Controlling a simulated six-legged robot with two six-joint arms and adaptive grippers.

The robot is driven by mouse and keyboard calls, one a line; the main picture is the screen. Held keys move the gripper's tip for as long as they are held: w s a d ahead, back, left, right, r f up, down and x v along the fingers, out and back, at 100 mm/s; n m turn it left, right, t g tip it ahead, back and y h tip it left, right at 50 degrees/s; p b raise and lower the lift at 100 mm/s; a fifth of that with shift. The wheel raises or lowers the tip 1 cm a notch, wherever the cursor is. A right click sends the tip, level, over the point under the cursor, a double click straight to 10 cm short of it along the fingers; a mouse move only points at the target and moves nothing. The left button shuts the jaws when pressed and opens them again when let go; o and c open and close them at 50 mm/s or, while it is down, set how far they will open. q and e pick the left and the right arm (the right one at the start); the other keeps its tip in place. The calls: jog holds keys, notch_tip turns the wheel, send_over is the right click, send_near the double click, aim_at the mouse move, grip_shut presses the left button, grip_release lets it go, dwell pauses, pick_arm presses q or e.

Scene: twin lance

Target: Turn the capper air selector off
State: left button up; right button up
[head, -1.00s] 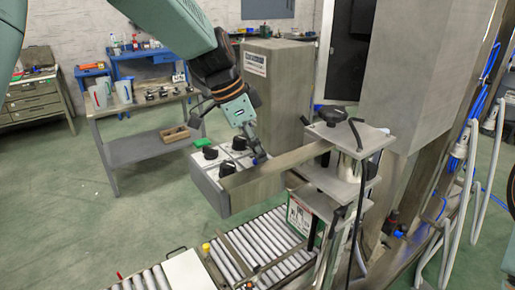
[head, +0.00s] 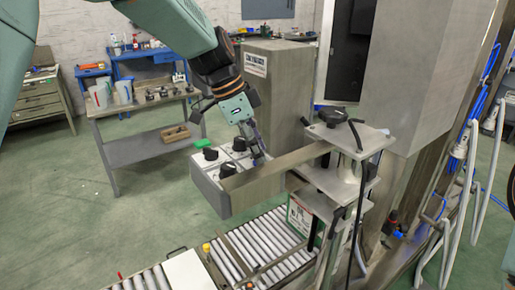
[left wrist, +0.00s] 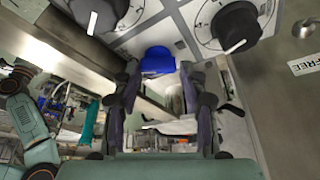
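A grey control box (head: 222,192) has a pale panel (head: 223,156) with several black knobs (head: 238,144) on top. In the left wrist view, two black knobs with white pointers show, one at the upper left (left wrist: 97,14) and one at the upper right (left wrist: 236,24), on dial markings. A blue knob (left wrist: 157,61) sits lower, at the panel's edge. I cannot read which one is the capper air selector. My left gripper (head: 256,153) points down at the panel's right side. In the left wrist view its fingers (left wrist: 160,85) are apart, with the blue knob beyond and between the tips. Contact is unclear.
A metal beam (head: 275,172) runs from the box to a plate stand with a black handwheel (head: 332,115). A roller conveyor (head: 262,245) lies below. A grey cabinet (head: 285,85) stands behind my gripper. Open green floor lies left of the box.

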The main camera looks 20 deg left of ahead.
pick_arm(q)
jog(key=shift+s+f, duration=0.1)
jog(key=v, duration=1.2)
jog(key=shift+f, duration=0.1)
dwell(0.4)
